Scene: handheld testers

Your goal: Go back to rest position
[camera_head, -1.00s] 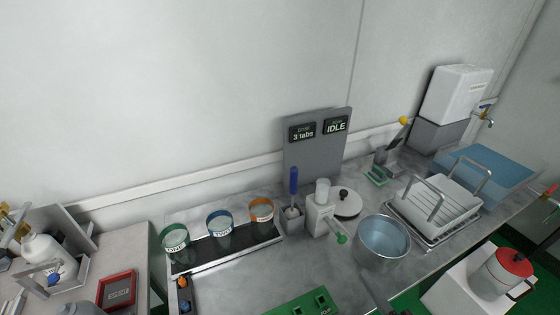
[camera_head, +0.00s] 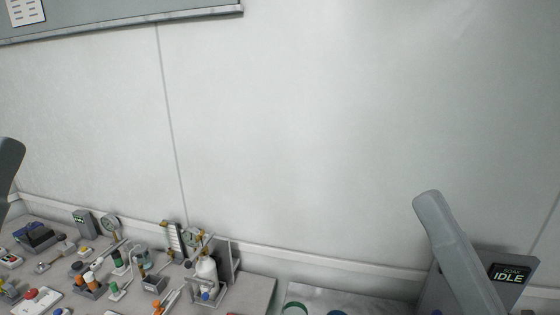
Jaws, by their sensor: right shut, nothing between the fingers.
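My right arm comes up at the lower right as a smooth grey rounded shape in front of the wall and the grey display panel (camera_head: 470,262). My right gripper (camera_head: 430,205) is shut with nothing in it; its fingers cannot be made out separately. It is clear of the worktop items in the picture. A dark grey rounded part of my left arm shows at the left edge. My left gripper is not in view.
A crowded bench (camera_head: 255,290) at lower left carries small testers, a gauge (camera_head: 111,222) and a white bottle (camera_head: 207,268) in a stand. Cup rims (camera_head: 296,308) show at the bottom edge. The display (camera_head: 508,275) reads IDLE.

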